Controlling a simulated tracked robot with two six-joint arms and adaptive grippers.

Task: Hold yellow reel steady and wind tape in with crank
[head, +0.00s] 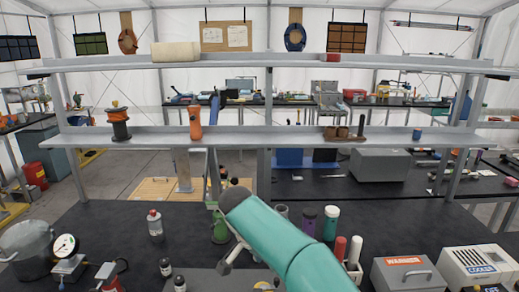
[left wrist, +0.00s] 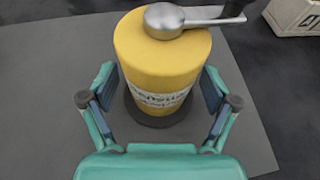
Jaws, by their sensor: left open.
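The yellow reel (left wrist: 158,65) stands upright on a dark round base (left wrist: 160,112) in the left wrist view, with partly readable lettering around its side. Its silver crank (left wrist: 165,18) sits on top, with the arm pointing right to a black knob (left wrist: 234,7) cut by the top edge. My left gripper (left wrist: 157,90) is open, with one finger on each side of the reel. Small gaps seem to show between fingers and reel; contact cannot be told for sure. No tape is visible. I cannot make out the reel or my right gripper in the head view.
The reel stands on a grey mat (left wrist: 60,120) on the dark bench. A pale crate (left wrist: 295,14) lies at upper right. In the head view, a pressure gauge (head: 64,246), bottles (head: 155,225), a warning box (head: 404,274) and a cooler box (head: 478,266) stand around the bench.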

